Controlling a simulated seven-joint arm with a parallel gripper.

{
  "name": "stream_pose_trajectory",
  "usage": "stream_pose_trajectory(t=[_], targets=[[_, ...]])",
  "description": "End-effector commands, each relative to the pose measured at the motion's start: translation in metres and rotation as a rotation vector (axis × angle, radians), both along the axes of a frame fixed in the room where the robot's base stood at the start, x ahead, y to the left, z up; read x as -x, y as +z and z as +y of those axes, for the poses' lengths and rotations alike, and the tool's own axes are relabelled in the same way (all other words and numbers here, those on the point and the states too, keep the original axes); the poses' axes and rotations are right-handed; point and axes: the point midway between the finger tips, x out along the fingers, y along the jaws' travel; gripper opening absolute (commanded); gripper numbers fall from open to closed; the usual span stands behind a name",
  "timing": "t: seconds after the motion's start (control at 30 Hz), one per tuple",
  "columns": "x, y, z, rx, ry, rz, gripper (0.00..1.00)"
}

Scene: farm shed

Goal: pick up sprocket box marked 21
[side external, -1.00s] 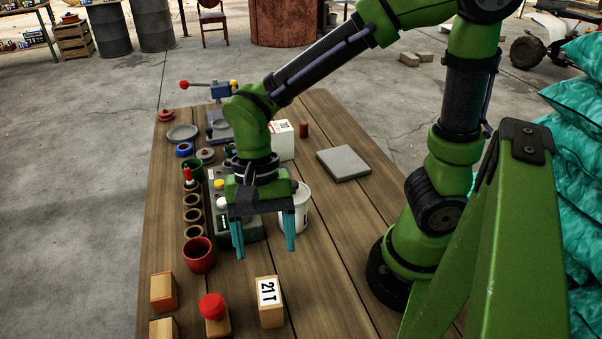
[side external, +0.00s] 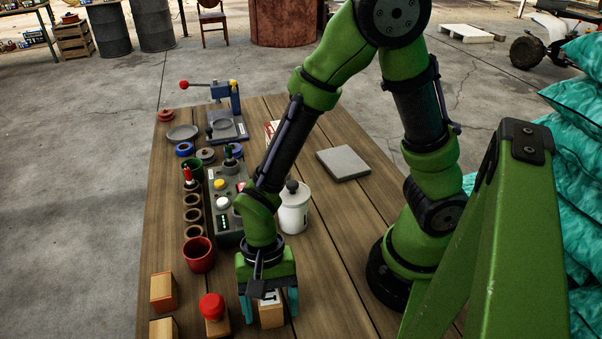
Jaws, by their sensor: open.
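The sprocket box marked 21T (side external: 271,314) stands near the front of the wooden table, a wooden-coloured box with a white label. My gripper covers its top and most of the label. My gripper (side external: 269,308) is open and low over the box, with one teal finger to the left of it and the other to the right. I cannot tell whether either finger touches the box.
A block with a red knob (side external: 213,312) stands close to the left of the gripper. Two orange boxes (side external: 163,293) are further left. A red cup (side external: 199,255), a control box (side external: 225,210) and a white lidded jar (side external: 293,210) stand behind.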

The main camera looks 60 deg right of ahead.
Motion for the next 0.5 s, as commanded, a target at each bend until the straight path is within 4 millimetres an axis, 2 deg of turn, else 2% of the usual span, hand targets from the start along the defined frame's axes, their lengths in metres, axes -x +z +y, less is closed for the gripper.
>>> stream_pose_trajectory(t=[0.2, 0.5], targets=[[-0.0001, -0.0006, 0.0001, -0.001, 0.000, -0.001, 0.72], [-0.0001, -0.0003, 0.0000, -0.001, 0.001, -0.001, 0.26]])
